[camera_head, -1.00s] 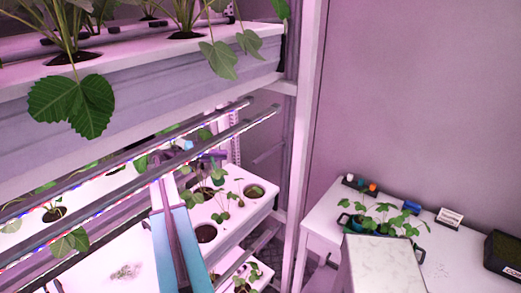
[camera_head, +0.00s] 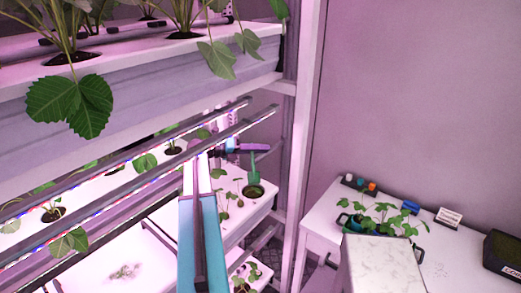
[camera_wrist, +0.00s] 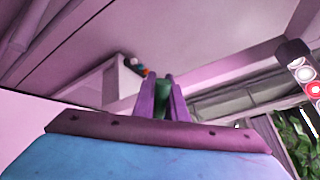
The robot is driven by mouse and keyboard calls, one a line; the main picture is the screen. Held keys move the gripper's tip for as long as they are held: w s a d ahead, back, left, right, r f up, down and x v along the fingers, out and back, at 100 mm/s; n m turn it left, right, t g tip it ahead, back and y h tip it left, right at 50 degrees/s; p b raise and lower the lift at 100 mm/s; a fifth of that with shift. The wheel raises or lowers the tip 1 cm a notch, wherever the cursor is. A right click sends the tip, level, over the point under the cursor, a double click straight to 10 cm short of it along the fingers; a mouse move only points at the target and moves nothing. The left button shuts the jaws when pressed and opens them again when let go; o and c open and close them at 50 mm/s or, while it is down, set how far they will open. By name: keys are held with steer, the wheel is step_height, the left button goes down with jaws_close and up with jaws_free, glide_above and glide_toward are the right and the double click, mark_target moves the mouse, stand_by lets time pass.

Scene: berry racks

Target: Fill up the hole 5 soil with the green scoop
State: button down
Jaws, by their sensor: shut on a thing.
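My gripper (camera_head: 250,147) is at the right end of the lower rack, below the light bars. It is shut on the green scoop (camera_head: 254,171), which points down with its lower end at or just above a round hole with brown soil (camera_head: 254,193). I cannot tell whether the scoop touches the soil, nor whether it carries any. No label shows whether this is hole 5. In the wrist view my gripper (camera_wrist: 162,98) has its purple fingers on both sides of the green scoop (camera_wrist: 162,88).
The white planter (camera_head: 262,207) holds several seedlings near the scoop. Light bars (camera_head: 150,185) cross close to my arm, and a rack post (camera_head: 301,150) stands just right. A white table (camera_head: 318,215) with potted plants (camera_head: 375,222) stands at right.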

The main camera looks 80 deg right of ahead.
steer(key=shift+a, duration=0.1)
steer(key=s+a+r+m+g+h+b, duration=0.1)
steer(key=a+r+m+b, duration=0.3)
steer(key=a+m+b, duration=0.4)
steer(key=shift+s+a+m+h+b, duration=0.35)
steer(key=shift+s+m+b, duration=0.55)
steer(key=shift+b, duration=1.3)
steer(key=shift+r, duration=0.15)
steer(key=shift+w+d, duration=0.15)
